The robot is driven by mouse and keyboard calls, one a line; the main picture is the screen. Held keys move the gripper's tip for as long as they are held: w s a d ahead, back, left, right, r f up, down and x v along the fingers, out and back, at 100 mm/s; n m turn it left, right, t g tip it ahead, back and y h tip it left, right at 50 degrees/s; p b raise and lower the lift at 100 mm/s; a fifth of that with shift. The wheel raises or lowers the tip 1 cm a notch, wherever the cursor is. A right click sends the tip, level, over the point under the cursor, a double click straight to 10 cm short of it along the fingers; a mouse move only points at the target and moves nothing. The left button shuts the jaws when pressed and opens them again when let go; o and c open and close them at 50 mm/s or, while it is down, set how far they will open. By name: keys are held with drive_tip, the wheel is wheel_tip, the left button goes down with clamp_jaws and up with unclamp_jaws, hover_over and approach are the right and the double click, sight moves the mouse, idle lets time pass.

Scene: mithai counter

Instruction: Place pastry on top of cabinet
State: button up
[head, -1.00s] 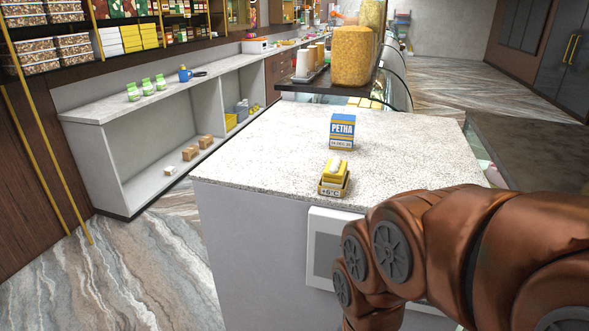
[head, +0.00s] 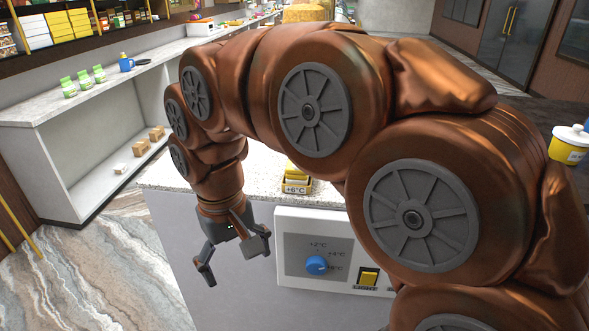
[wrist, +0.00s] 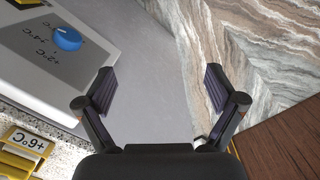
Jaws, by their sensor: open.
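My gripper (head: 236,262) is open and empty, with its fingers hanging in front of the white cabinet (head: 190,235), below the edge of its speckled top (head: 168,172). In the wrist view my gripper (wrist: 158,88) has its fingers spread with only grey surface and floor beyond. A small yellow item with a +6°C label (head: 297,186) sits on the cabinet top near the front edge, partly hidden behind my arm; it also shows in the wrist view (wrist: 22,150). I cannot identify a pastry for certain.
A control panel (head: 295,250) with a blue knob (head: 317,265) and a yellow switch (head: 369,277) is on the cabinet front. A white jar with a yellow label (head: 570,148) is at the right. A low shelf (head: 50,105) is at the left; open marble floor (head: 120,260) lies before it.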

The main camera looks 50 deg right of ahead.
drive_tip(key=w+d+r+m, duration=0.4)
drive_tip(key=w+d+r, duration=0.35)
drive_tip(key=d, duration=0.25)
wheel_tip(320, 180, up, 4)
drive_tip(key=m+t+p, duration=0.1)
drive_tip(key=m, duration=0.4)
hover_over(298, 171)
drive_tip(key=w+d, duration=0.2)
drive_tip(key=w, duration=0.1)
drive_tip(key=shift+s+d+r, duration=0.1)
drive_tip(key=shift+r, duration=0.1)
drive_tip(key=shift+s+d+f+p, duration=0.1)
drive_tip(key=shift+d+p, duration=0.15)
drive_tip(key=shift+p, duration=0.05)
drive_tip(key=shift+f+p, duration=0.3)
drive_tip(key=shift+f, duration=0.85)
drive_tip(key=shift+s+f+p, duration=0.15)
drive_tip(key=shift+f+p, duration=0.8)
drive_tip(key=shift+f, duration=0.35)
drive_tip(key=shift+f+p, duration=0.35)
drive_tip(key=shift+f, duration=1)
drive_tip(key=c, duration=1.4)
drive_tip(key=shift+r, duration=0.1)
